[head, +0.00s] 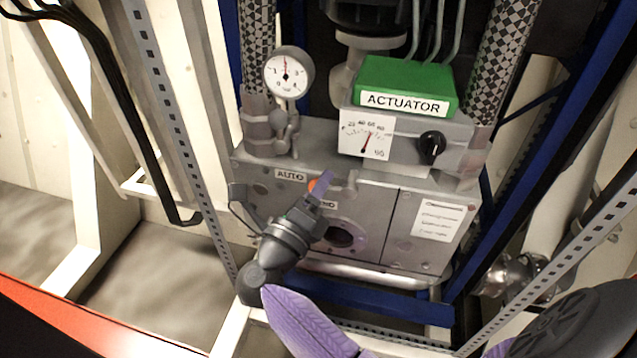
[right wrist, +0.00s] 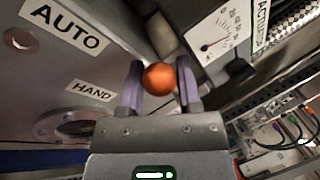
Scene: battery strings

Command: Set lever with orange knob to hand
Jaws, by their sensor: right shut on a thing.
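The orange knob (head: 313,185) is at the front of the grey cabinet, just right of the AUTO label (head: 291,176). The HAND label (head: 328,205) is lower right and partly covered by my right gripper. My right gripper (head: 321,187) reaches up from below and is shut on the knob. In the right wrist view the orange knob (right wrist: 159,79) sits between the two purple fingers, with the AUTO label (right wrist: 63,22) and HAND label (right wrist: 91,91) to its left. The lever's shaft is hidden, so its exact setting cannot be told. My left gripper is not in view.
The green ACTUATOR box (head: 407,84), a dial with a black knob (head: 431,147) and a round gauge (head: 289,72) stand above the cabinet. A round opening (head: 342,234) is below the labels. Blue and perforated metal posts flank the cabinet.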

